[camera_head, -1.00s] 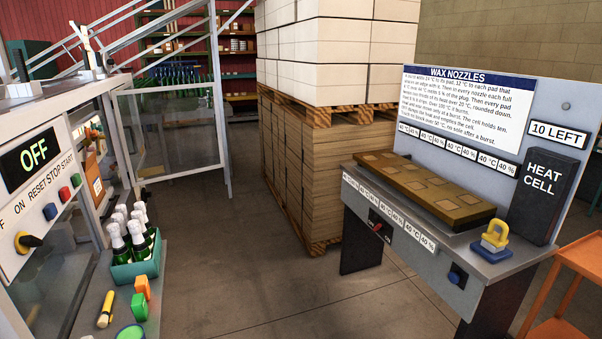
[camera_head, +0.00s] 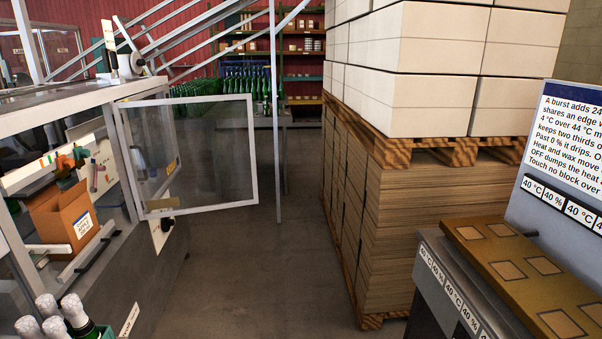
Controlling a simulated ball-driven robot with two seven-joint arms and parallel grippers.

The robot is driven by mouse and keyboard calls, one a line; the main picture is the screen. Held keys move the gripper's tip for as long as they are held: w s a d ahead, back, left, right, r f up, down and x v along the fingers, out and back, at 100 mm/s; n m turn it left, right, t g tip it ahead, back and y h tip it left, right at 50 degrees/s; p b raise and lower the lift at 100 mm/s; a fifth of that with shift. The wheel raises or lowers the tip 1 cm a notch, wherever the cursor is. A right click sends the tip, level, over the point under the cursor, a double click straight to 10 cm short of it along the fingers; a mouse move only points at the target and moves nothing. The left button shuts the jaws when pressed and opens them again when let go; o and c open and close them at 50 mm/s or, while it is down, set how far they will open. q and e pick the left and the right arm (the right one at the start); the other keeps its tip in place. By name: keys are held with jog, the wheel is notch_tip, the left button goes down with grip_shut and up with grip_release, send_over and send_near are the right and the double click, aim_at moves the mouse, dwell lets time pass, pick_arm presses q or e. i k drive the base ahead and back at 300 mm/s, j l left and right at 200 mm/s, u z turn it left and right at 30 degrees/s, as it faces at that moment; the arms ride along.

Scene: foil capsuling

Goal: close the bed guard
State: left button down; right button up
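A clear guard door with a pale frame (camera_head: 254,150) stands swung open from the machine on the left. Its hinge side is at the machine's post, and its free edge points right, over the aisle. Behind the opening, the machine bed holds an open cardboard box (camera_head: 62,222) and an orange and green part. Whether this door is the bed guard cannot be read from any label. Neither of my grippers is in view.
A pallet stack of cartons (camera_head: 400,200) stands right of the aisle. The wax nozzle bench (camera_head: 440,290) is at the lower right. Foil-topped bottles (camera_head: 75,312) stand at the lower left. The grey floor (camera_head: 250,260) between machine and pallet is clear.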

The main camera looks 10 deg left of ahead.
aim_at(118, 118)
jog(key=i+u, duration=0.25)
jog(key=i, duration=0.25)
jog(key=i+u, duration=0.25)
jog(key=i, duration=0.2)
jog(key=i+l+u, duration=0.1)
jog(key=i+u, duration=0.15)
jog(key=i, duration=0.25)
jog(key=i+l+u, duration=0.25)
jog(key=i, duration=0.2)
